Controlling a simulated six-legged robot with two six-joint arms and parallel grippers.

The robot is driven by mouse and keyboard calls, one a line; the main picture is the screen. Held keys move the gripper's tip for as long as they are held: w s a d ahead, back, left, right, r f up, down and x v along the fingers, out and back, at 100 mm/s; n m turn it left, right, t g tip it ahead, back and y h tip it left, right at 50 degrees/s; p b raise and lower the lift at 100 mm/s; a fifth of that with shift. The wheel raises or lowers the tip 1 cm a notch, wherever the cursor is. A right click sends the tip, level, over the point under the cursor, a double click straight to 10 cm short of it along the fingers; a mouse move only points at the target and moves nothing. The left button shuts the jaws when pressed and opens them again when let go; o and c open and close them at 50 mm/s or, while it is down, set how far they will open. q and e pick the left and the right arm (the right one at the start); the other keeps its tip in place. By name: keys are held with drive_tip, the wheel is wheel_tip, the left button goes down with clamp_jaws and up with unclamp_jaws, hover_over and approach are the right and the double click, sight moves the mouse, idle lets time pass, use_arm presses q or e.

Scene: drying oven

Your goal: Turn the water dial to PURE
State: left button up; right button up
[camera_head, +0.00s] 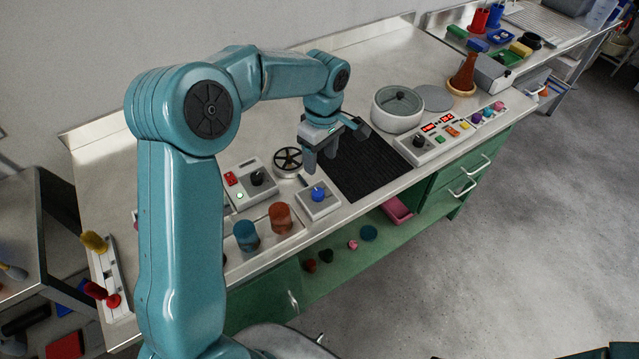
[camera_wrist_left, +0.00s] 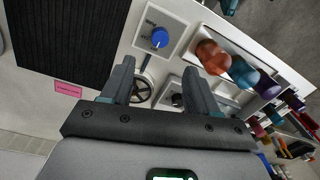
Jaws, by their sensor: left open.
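The water dial is a blue knob (camera_head: 318,193) on a small white box (camera_head: 309,208) near the counter's front edge. In the left wrist view the blue knob (camera_wrist_left: 160,37) shows at the top centre, with small labels beside it too blurred to read. I cannot tell which label it points to. My left gripper (camera_head: 320,163) is open and empty, above and slightly behind the dial. In the left wrist view its two fingers (camera_wrist_left: 158,76) are spread apart, and the knob lies beyond their tips, untouched. My right gripper is not in view.
A white box with a black knob (camera_head: 257,177) and a dark round wheel (camera_head: 288,159) stand close to the dial. Blue (camera_head: 246,236) and orange (camera_head: 280,217) jars are to its left. A black ribbed mat (camera_head: 368,165) and a control panel (camera_head: 447,139) lie to its right.

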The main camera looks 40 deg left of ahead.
sight(318, 192)
use_arm(q)
drive_tip(key=f, duration=0.3)
drive_tip(key=f+p, duration=0.1)
drive_tip(key=f, duration=0.6)
drive_tip(key=shift+s+f+p, duration=0.3)
drive_tip(key=shift+f+p, duration=0.05)
drive_tip(key=shift+p, duration=0.05)
drive_tip(key=shift+a+f, duration=0.15)
drive_tip(key=shift+f, duration=0.45)
drive_tip(key=c, duration=1)
drive_tip(key=shift+c, duration=0.2)
